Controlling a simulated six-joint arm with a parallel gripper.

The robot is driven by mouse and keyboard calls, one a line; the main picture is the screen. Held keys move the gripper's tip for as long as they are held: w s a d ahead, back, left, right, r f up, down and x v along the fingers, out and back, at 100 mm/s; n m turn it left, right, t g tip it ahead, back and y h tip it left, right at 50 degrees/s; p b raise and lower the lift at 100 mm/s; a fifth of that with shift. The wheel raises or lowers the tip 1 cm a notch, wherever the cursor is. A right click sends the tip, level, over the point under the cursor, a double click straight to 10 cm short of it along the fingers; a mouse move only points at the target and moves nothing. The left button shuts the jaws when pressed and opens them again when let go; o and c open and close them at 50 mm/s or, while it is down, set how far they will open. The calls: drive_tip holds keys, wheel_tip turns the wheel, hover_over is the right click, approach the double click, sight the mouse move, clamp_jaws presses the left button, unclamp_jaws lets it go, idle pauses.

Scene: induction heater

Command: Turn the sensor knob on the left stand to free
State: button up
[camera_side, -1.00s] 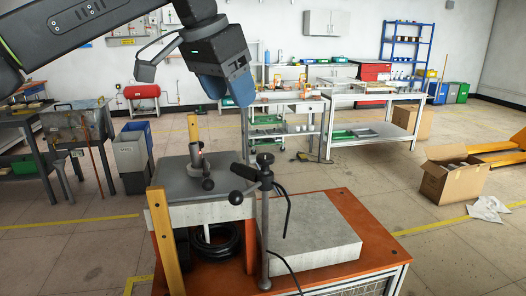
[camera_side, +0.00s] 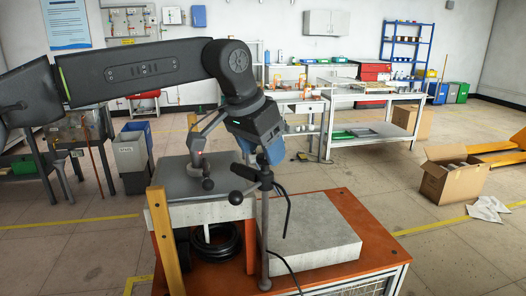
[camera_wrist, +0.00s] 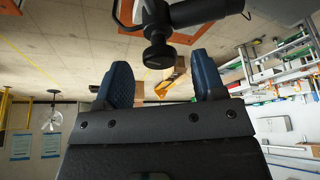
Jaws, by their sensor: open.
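A grey sensor stand (camera_side: 264,235) rises from the orange bench, with a black clamp head and cable at its top. A round black knob (camera_side: 236,198) sticks out to the left of the head; another dark knob (camera_side: 264,160) sits on top. In the wrist view a black knob (camera_wrist: 158,54) on a dark clamp lies ahead, between the lines of my fingers; I cannot tell which of the two it is. My gripper (camera_side: 268,156) has blue fingers, open and empty, just above and behind the stand head. The fingers also show in the wrist view (camera_wrist: 162,76). Any knob marking is unreadable.
A metal heater block (camera_side: 175,180) with an upright post and black knob (camera_side: 208,184) stands left of the stand. A yellow bar (camera_side: 163,240) rises at its front. A flat grey slab (camera_side: 320,240) lies right, with free room above it.

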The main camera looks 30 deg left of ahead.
drive_tip(key=shift+w+f, duration=0.2)
drive_tip(key=shift+f, duration=0.4)
drive_tip(key=c, duration=0.9)
drive_tip(key=shift+d+n+y, duration=0.1)
drive_tip(key=shift+n+y, duration=0.5)
drive_tip(key=shift+n, duration=0.9)
drive_tip(key=o, duration=0.9)
drive_tip(key=shift+r, duration=0.15)
